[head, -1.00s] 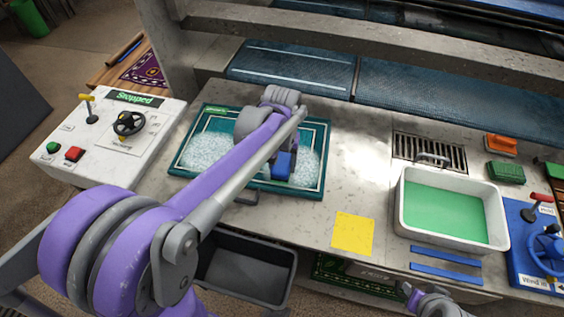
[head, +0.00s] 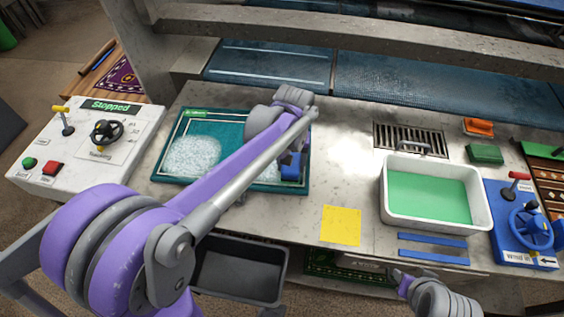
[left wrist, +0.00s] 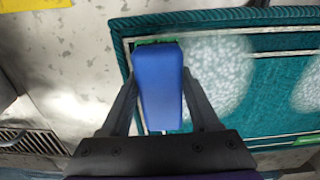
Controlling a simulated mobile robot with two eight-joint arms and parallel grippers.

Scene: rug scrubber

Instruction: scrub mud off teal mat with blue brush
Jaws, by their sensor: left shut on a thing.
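The teal mat (head: 232,128) with pale border lines lies on the counter. A pale foamy patch (head: 193,157) covers its left part, and a smaller one shows beside my arm. I see no brown mud. My left gripper (left wrist: 160,103) is shut on the blue brush (left wrist: 158,80), with a finger on each side. In the head view the brush (head: 291,166) is over the mat's right part. I cannot tell whether its bristles touch the mat. My arm hides the mat's middle. My right gripper (head: 399,278) is low at the counter's front, its jaws unclear.
A white basin (head: 388,205) of green liquid, a drain grate (head: 408,140), an orange brush (head: 479,127) and a green sponge (head: 485,154) are at right. A yellow cloth (head: 341,226) lies in front. A control panel (head: 85,140) reading "Stopped" stands left.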

